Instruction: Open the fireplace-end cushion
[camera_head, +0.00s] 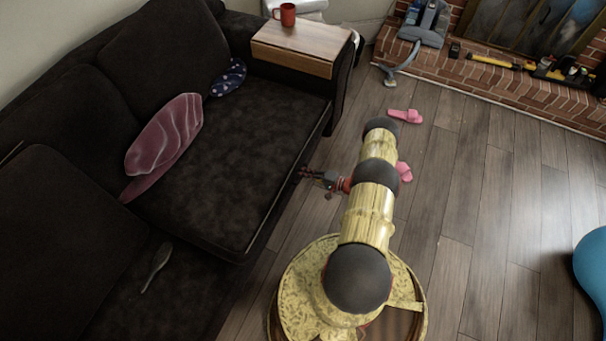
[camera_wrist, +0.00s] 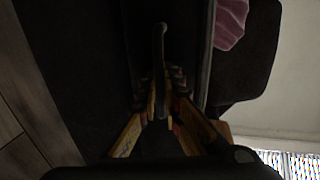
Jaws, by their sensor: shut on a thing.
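The fireplace-end seat cushion (camera_head: 235,160) is dark and lies flat on the black sofa in the head view. My gripper (camera_head: 306,173) is at its front side, near the sofa's front edge. In the wrist view my gripper (camera_wrist: 160,92) is shut on a thin dark handle-like bar (camera_wrist: 159,45), which stands out against the dark sofa front. No gap under the cushion shows.
A red mug (camera_head: 286,14) stands on the wooden armrest tray (camera_head: 292,48). Pink slippers (camera_head: 405,116) lie on the floor.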

